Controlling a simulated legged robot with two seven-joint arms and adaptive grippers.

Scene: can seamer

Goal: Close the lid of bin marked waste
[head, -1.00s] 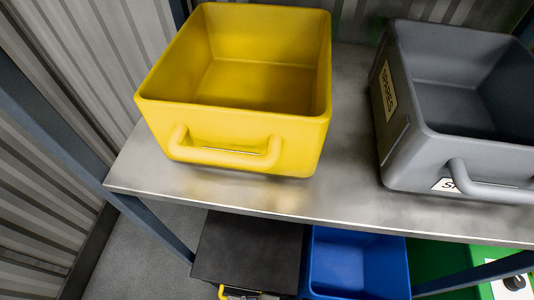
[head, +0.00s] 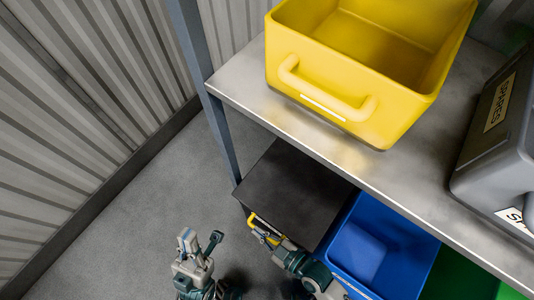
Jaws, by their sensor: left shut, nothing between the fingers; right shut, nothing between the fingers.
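No label reading waste is legible in view. Under the shelf is a dark flat-topped box (head: 292,195) with a yellow part (head: 262,228) at its front edge; I cannot tell whether its top is a lid. Beside it stands an open blue bin (head: 365,245), with a green bin (head: 455,275) further right, mostly hidden by the shelf. My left gripper (head: 198,243) is shut and empty, over the floor to the left of the dark box. My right gripper (head: 270,236) is shut and empty, close to the yellow part; I cannot tell if they touch.
An open yellow bin (head: 370,50) with a front handle stands on the metal shelf (head: 240,80). A grey bin (head: 495,160) labelled SPARES stands to its right. A blue-grey post (head: 205,90) holds the shelf's left end. The floor (head: 150,220) at left is clear.

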